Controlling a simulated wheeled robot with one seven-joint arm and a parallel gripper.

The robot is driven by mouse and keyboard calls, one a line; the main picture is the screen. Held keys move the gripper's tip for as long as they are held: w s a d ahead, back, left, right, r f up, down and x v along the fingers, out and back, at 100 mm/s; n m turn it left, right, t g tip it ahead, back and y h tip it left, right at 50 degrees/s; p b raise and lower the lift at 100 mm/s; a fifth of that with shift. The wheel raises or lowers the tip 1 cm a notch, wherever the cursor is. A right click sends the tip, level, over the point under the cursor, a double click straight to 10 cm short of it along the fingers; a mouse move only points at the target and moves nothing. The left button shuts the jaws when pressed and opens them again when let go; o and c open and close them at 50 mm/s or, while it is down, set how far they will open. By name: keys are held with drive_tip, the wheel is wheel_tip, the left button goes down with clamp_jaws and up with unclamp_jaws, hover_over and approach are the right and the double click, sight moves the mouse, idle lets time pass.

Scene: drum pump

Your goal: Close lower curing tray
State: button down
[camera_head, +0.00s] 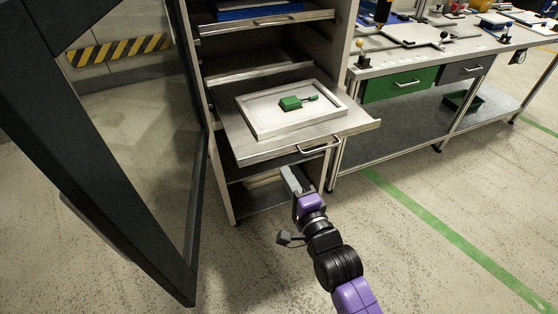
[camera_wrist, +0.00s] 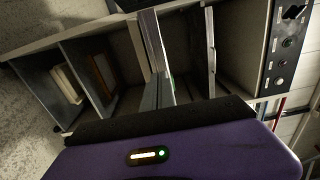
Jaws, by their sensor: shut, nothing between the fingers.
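The lower curing tray (camera_head: 243,150) is a grey metal pull-out shelf, drawn well out of the open cabinet, with a bar handle (camera_head: 318,147) on its front edge. A white shallow frame on it holds a green part (camera_head: 290,103) with a small stem. In the wrist view the tray (camera_wrist: 153,50) shows nearly edge-on. My gripper (camera_head: 288,173) is shut and empty, just below and in front of the tray's front edge, left of the handle. I cannot tell whether it touches the tray.
The glazed cabinet door (camera_head: 150,150) stands open at the left. An upper shelf (camera_head: 265,22) with a blue item sits inside the cabinet. A workbench with a green drawer (camera_head: 400,84) stands at the right. The floor in front and to the right is clear.

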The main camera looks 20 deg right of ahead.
sight(275, 154)
drive_tip(key=w, duration=0.6)
idle(0.3)
